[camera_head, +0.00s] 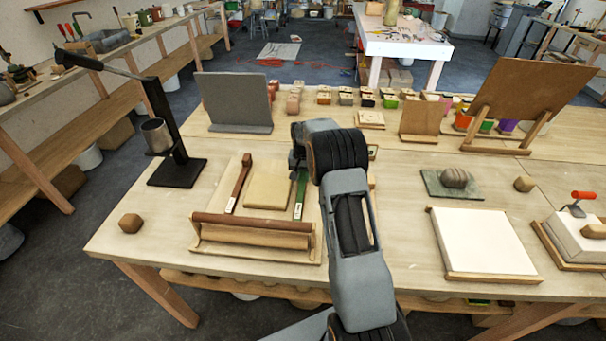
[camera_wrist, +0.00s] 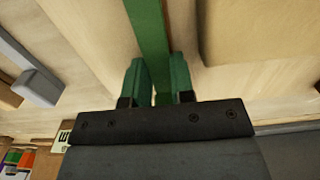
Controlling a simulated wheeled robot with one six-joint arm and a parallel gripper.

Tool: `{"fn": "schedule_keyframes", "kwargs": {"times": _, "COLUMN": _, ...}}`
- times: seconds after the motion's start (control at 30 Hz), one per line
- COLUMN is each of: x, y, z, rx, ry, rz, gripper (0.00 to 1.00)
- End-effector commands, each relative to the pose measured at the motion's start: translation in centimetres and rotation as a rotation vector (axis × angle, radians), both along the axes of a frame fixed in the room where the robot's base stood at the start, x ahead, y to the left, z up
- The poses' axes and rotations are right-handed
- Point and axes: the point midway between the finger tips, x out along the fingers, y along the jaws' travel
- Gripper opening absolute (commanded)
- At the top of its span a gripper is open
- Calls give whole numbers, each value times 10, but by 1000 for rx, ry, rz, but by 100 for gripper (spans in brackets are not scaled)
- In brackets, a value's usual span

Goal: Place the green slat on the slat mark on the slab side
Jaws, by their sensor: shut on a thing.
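The green slat (camera_head: 300,192) lies lengthwise on the pale board at the right of the tan slab (camera_head: 269,188), with a gap between them. Its near end bears a small white label. My gripper (camera_head: 299,160) is at the slat's far end, partly hidden by my arm. In the wrist view the two green fingertips (camera_wrist: 160,82) are closed on either side of the green slat (camera_wrist: 150,35), and the slab (camera_wrist: 260,30) shows at upper right. I cannot make out the slat mark. Whether the slat touches the board is unclear.
A red-brown slat (camera_head: 239,183) lies left of the slab. A wooden roller (camera_head: 252,230) stands across the board's near edge. A grey upright panel (camera_head: 235,101) stands behind, and a black stand (camera_head: 170,135) with a metal cup is at left.

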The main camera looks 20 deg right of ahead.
Motion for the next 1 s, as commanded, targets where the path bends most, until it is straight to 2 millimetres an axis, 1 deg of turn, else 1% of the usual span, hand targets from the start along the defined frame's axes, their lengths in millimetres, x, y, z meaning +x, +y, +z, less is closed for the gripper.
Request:
{"fn": "schedule_keyframes", "kwargs": {"times": 0.13, "x": 0, "y": 0, "z": 1, "rx": 0, "ry": -1, "rz": 0, "gripper": 0}}
{"fn": "schedule_keyframes", "kwargs": {"times": 0.27, "x": 0, "y": 0, "z": -3, "rx": 0, "ry": -1, "rz": 0, "gripper": 0}}
{"fn": "schedule_keyframes", "kwargs": {"times": 0.3, "x": 0, "y": 0, "z": -2, "rx": 0, "ry": -1, "rz": 0, "gripper": 26}}
{"fn": "schedule_keyframes", "kwargs": {"times": 0.53, "x": 0, "y": 0, "z": -2, "rx": 0, "ry": 0, "rz": 0, "gripper": 48}}
{"fn": "schedule_keyframes", "kwargs": {"times": 0.83, "x": 0, "y": 0, "z": 0, "rx": 0, "ry": -1, "rz": 0, "gripper": 48}}
{"fn": "schedule_keyframes", "kwargs": {"times": 0.93, "x": 1, "y": 0, "z": 6, "rx": -1, "ry": -3, "rz": 0, "gripper": 48}}
{"fn": "schedule_keyframes", "kwargs": {"times": 1.0, "x": 1, "y": 0, "z": 15, "rx": -1, "ry": -5, "rz": 0, "gripper": 48}}
